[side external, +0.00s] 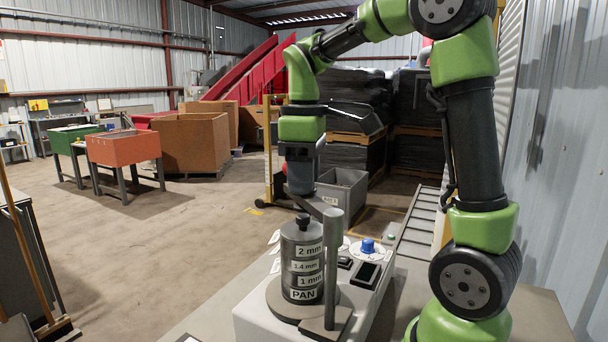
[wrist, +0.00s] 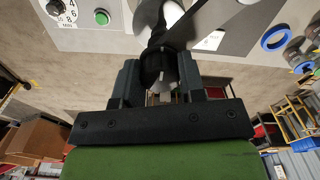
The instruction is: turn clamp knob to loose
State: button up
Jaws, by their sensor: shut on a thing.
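The black clamp knob (wrist: 158,68) sits between the two fingers of my gripper (wrist: 159,78) in the wrist view, and the jaws are closed on its sides. In the side view my gripper (side external: 301,186) points straight down above the sieve stack (side external: 302,262), at the end of the grey clamp arm (side external: 321,207). The clamp arm runs to the upright grey post (side external: 333,262). The stack stands upright on the shaker base and bears size labels and PAN. My gripper hides much of the knob, and I cannot read its turn position.
A dial (wrist: 57,9) and a green button (wrist: 102,16) show in the wrist view. A grey bin (side external: 343,190) stands behind. Open floor lies to the left.

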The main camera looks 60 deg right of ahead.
jog(key=o, duration=0.9)
jog(key=shift+o, duration=0.2)
